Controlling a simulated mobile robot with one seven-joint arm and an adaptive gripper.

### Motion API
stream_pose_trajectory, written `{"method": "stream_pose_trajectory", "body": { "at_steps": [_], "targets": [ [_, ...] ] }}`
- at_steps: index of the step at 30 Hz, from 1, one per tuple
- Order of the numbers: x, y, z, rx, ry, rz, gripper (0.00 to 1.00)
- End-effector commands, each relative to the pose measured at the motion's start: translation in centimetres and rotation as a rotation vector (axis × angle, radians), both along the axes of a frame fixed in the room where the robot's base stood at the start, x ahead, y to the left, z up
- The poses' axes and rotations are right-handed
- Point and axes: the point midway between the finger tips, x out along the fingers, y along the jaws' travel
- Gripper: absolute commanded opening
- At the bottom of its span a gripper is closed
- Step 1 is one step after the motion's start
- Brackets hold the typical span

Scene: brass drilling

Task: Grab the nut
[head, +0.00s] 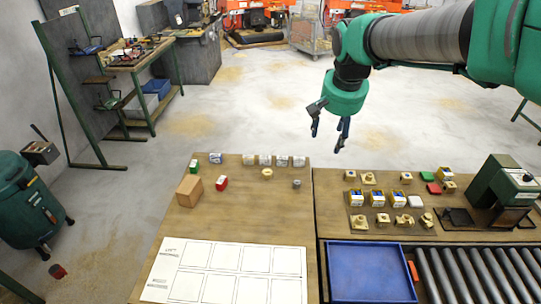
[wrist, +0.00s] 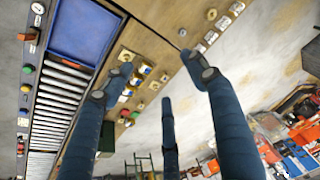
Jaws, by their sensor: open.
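A small dark grey piece (head: 296,184) lies on the left wooden table, near its right edge. A small round brass piece (head: 267,173) lies to its left and a little farther back. Both also show near the top of the wrist view, the grey piece (wrist: 182,32) and the ring-like brass piece (wrist: 211,14). Either may be the nut; they are too small to tell. My gripper (head: 327,140) is open and empty, high up and apart from the tables. Its spread blue fingers (wrist: 158,75) show in the wrist view.
The left table also carries a brown box (head: 189,190), a red block (head: 221,183), several pale blocks and a white sheet (head: 230,270). The right table holds several brass parts, a blue tray (head: 370,272), rollers (head: 462,275) and a green machine (head: 504,190).

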Motion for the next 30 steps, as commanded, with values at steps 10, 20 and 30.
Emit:
{"method": "stream_pose_trajectory", "body": {
  "at_steps": [10,20,30],
  "targets": [
    [8.0,4.1,-3.5,0.006,0.048,-0.043,0.58],
    [14.8,8.2,-8.4,0.006,0.09,-0.087,0.58],
    [20.8,12.9,-14.8,0.003,0.131,-0.134,0.58]
  ]
}}
